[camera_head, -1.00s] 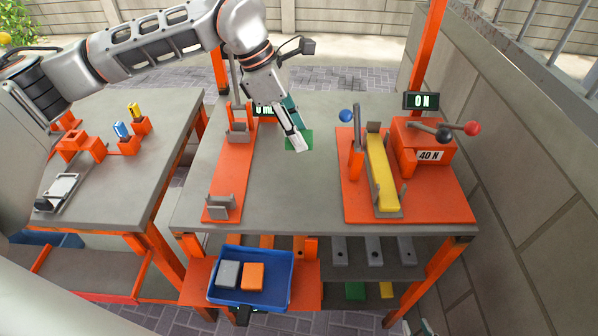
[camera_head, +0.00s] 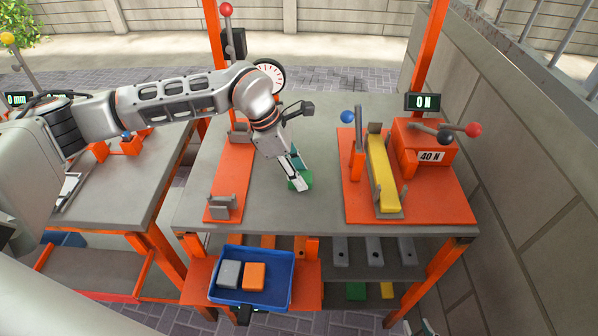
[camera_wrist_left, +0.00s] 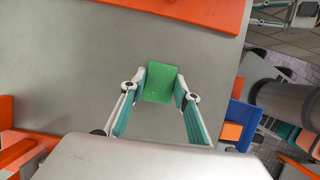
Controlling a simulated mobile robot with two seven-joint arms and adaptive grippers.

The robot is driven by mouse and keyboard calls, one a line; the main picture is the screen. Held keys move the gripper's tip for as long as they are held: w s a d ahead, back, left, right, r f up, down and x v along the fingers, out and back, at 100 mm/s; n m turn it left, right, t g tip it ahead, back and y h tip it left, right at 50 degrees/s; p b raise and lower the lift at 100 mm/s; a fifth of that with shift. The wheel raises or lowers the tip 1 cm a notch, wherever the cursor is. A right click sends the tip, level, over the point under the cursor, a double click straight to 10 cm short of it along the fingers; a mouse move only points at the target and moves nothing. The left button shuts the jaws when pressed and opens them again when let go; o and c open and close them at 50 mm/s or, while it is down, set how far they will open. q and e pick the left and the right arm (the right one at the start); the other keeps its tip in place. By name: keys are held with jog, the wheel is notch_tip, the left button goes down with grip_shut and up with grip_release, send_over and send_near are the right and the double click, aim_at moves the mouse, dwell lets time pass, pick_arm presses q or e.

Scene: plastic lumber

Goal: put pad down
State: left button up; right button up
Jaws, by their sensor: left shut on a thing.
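The green pad (camera_head: 303,180) is between the fingers of my left gripper (camera_head: 298,180), over the middle of the grey bench top. In the left wrist view the pad (camera_wrist_left: 160,84) shows as a flat green block, with a fingertip of my left gripper (camera_wrist_left: 160,80) against each side. The gripper is shut on it. I cannot tell whether the pad touches the bench or is held just above it. Only what seems a small tip of my right gripper (camera_head: 424,327) shows at the bottom edge; its jaws are not clear.
The grey bench (camera_head: 275,215) is clear around the pad. An orange plate with grey brackets (camera_head: 231,177) lies to its left. An orange fixture with a yellow bar (camera_head: 382,175) stands to its right. A blue tray (camera_head: 285,290) with grey and orange blocks sits below the front edge.

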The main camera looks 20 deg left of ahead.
pick_arm(q)
jog(key=shift+f, duration=0.15)
jog(key=o, duration=1.1)
